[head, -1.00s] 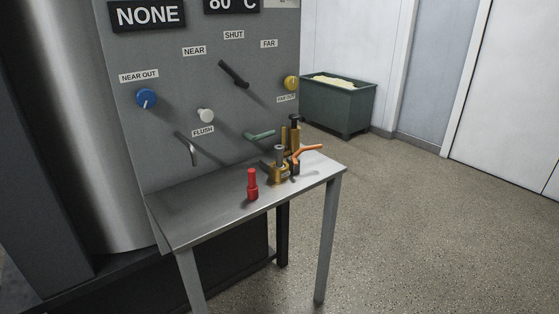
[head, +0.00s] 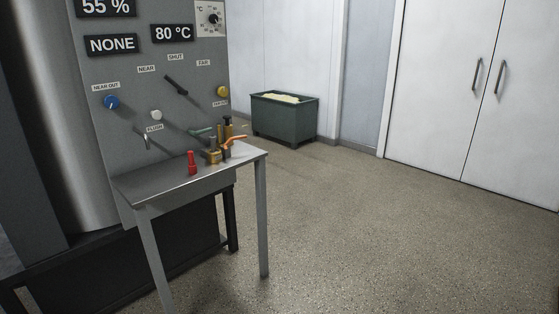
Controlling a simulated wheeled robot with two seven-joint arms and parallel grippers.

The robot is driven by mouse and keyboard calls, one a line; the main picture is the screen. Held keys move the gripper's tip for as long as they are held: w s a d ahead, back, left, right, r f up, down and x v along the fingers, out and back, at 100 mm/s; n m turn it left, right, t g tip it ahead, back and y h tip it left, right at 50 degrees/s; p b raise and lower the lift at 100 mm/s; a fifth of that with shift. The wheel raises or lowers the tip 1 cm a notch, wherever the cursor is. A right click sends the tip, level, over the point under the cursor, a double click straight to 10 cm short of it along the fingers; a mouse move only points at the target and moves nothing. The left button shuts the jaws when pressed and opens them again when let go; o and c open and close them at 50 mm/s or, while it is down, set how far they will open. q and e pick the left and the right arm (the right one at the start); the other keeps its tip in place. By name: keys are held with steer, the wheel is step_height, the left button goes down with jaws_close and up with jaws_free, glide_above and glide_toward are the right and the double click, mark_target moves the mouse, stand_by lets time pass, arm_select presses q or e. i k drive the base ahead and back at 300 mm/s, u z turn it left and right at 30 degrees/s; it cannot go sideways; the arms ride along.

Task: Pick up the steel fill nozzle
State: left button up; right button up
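A small steel table (head: 160,180) stands against a grey control panel. On it are a red upright piece (head: 192,164), a brass fitting with a grey upright top (head: 213,154), and a taller brass fitting with a black top (head: 228,127). An orange lever (head: 235,139) and a green lever (head: 200,132) are close to these fittings. A bent grey metal spout (head: 146,141) sticks out of the panel above the table. I cannot tell which piece is the steel fill nozzle. Neither of my grippers is in view.
The panel (head: 130,75) carries a blue knob (head: 111,102), a white knob (head: 156,115), a black lever (head: 176,85) and a yellow knob (head: 222,91). A green bin (head: 284,122) stands by the back wall. White doors (head: 455,90) are at right. The floor (head: 390,240) at right is clear.

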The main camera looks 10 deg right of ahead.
mark_target(212, 138)
steer(key=u, duration=0.8)
steer(key=i, duration=0.5)
steer(key=u, duration=1)
steer(key=i, duration=1.05)
steer(key=z, duration=0.05)
